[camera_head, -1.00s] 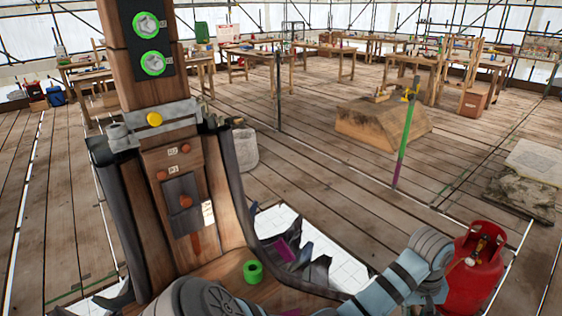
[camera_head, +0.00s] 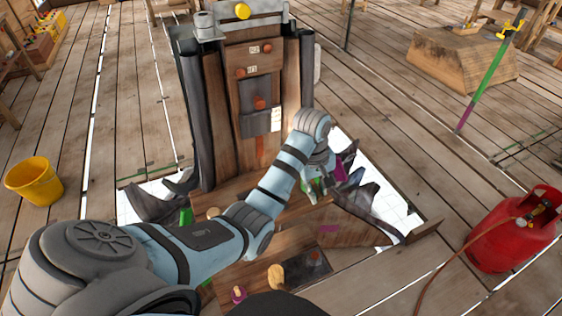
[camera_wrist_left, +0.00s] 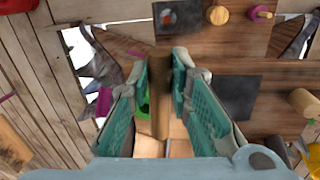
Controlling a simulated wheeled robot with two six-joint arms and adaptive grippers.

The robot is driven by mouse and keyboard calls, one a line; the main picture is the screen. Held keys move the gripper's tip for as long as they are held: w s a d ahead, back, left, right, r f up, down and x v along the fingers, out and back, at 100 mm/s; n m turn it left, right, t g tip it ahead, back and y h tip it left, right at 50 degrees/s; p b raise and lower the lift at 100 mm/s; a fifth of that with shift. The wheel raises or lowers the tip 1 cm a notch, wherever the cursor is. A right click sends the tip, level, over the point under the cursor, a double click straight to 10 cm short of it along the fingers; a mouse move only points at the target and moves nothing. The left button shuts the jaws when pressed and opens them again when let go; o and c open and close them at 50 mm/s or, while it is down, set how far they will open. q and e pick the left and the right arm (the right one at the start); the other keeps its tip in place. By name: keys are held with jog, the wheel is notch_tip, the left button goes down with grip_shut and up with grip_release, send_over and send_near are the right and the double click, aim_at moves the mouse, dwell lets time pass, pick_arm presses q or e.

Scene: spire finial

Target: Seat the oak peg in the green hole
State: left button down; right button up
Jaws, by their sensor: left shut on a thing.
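My left gripper (camera_head: 316,190) is low over the wooden base (camera_head: 235,190), just right of the spire's wooden column (camera_head: 255,140). In the left wrist view, its teal fingers (camera_wrist_left: 162,72) are shut on a brown cylindrical oak peg (camera_wrist_left: 160,110). In the head view the peg is hidden by the wrist and fingers. A green ring (camera_wrist_left: 143,106) shows behind the left finger, beside the peg, partly covered. A bit of green (camera_head: 318,185) also shows by the fingers in the head view. I cannot tell whether the peg touches or enters the green hole. My right gripper is not in view.
Dark jagged pieces (camera_head: 365,205) edge a white gap at right. A red gas cylinder (camera_head: 515,230) and yellow bucket (camera_head: 35,183) stand farther out.

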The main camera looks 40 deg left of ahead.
pick_arm(q)
jog(key=shift+w+d+n, duration=0.1)
jog(key=shift+w+n, duration=0.3)
jog(key=shift+w, duration=0.05)
jog(key=w+d+r+n+t+h+p, duration=0.2)
jog(key=w+r+n+t+h, duration=0.2)
jog(key=w+n+h, duration=0.5)
jog(key=a+r+n+t+y+p, duration=0.2)
jog(key=a+r+n+t+y, duration=0.55)
jog(key=a+n+t, duration=0.4)
jog(key=shift+n+t, duration=0.55)
jog(key=shift+n, duration=0.4)
jog(key=f+b, duration=0.4)
jog(key=f, duration=0.1)
jog(key=f+b, duration=0.5)
jog(key=d+f+b, duration=0.1)
jog(key=f+b, duration=0.4)
jog(key=shift+s, duration=0.2)
notch_tip(320, 180, down, 4)
jog(key=b, duration=0.4)
jog(key=shift+s+f+b, duration=0.1)
jog(key=shift+f+b, duration=0.1)
jog(key=shift+b, duration=0.15)
jog(key=shift+r, duration=0.25)
jog(key=c, duration=1.5)
grip_release()
jog(key=shift+p, duration=0.3)
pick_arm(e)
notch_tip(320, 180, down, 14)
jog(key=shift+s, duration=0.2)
